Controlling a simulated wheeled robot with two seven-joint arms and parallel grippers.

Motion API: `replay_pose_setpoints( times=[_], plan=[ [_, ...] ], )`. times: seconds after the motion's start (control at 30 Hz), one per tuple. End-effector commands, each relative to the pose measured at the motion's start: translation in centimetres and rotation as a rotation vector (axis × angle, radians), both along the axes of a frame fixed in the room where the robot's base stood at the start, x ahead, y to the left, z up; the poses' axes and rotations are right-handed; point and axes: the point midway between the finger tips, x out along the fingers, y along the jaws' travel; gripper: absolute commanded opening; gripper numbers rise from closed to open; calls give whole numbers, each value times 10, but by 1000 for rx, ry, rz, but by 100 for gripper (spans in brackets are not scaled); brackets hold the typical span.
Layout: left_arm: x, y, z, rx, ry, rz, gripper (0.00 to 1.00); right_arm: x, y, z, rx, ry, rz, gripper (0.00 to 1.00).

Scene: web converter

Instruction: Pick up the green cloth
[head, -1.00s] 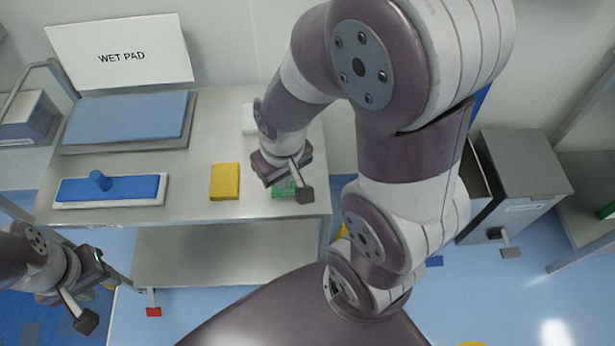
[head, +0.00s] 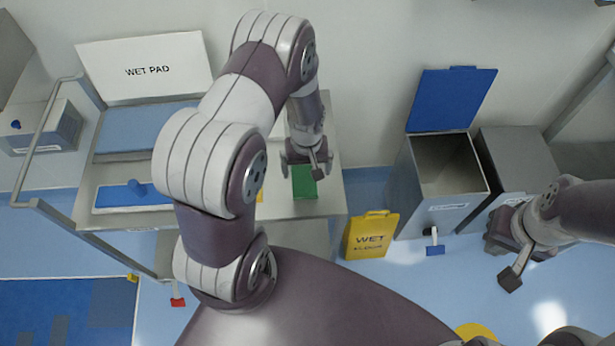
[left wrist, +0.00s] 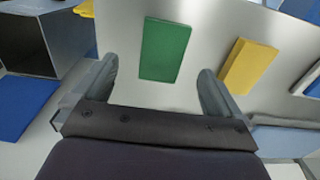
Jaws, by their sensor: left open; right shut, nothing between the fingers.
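The green cloth (head: 304,182) is a flat folded rectangle on the steel table's right part, near its front edge. In the left wrist view the green cloth (left wrist: 165,50) lies flat just beyond my fingers, in line with the gap between them. My left gripper (head: 307,167) is open and empty, at the cloth's back end in the head view. Whether it touches the cloth cannot be told. My right gripper (head: 509,258) is shut and empty, away to the right of the table.
A yellow cloth (left wrist: 247,67) lies beside the green one, mostly hidden by my left arm in the head view. A blue pad (head: 112,198) and a WET PAD sign (head: 147,68) are further left. An open bin (head: 447,175) and a yellow WET container (head: 371,236) stand right.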

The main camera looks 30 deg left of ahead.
Motion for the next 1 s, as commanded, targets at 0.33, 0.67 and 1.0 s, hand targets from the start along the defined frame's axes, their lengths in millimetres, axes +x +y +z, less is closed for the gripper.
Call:
replay_pose_setpoints(
  times=[0.33, 0.67, 1.0],
  plan=[
    [-3, 4, -52, 0, 2, -2, 100, 0, 0, 15, 0, -1, 0, 0],
    [-2, 4, -71, -1, -3, -4, 100, 0, 0, 14, 0, 0, 0, 0],
    [-1, 4, -70, -1, -3, -4, 44, 0, 0, 14, 0, 0, 0, 0]
  ],
)
